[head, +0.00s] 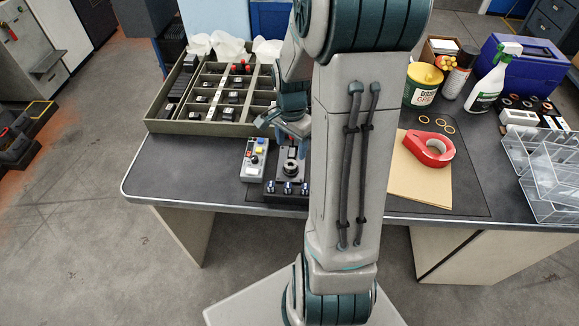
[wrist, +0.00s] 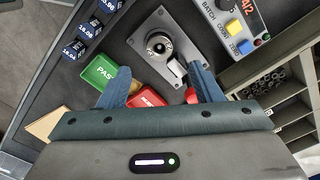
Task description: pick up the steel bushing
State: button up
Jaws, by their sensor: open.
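A round, ring-shaped metal part (wrist: 159,43), which looks like the steel bushing, sits on the grey plate (wrist: 148,28) of a dark fixture in the wrist view. In the head view the ring (head: 291,166) shows on the fixture (head: 287,186) near the table's front edge. My gripper (wrist: 162,78) is open, with its two blue fingers apart and nothing clearly held between them. The ring lies beyond the fingertips, roughly between them in the picture. In the head view my gripper (head: 290,127) is just behind the fixture, partly hidden by my arm.
A grey control box (head: 255,160) stands left of the fixture. A compartment tray (head: 165,126) with dark parts is behind it. Green (wrist: 101,72) and red (wrist: 146,101) bins lie near my fingers. A red tape roll (head: 428,149) rests on cardboard at right.

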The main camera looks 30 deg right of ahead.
aim_at(290, 165)
jog(key=shift+a+f, duration=0.1)
jog(key=shift+f, duration=3.5)
jog(key=c, duration=1.1)
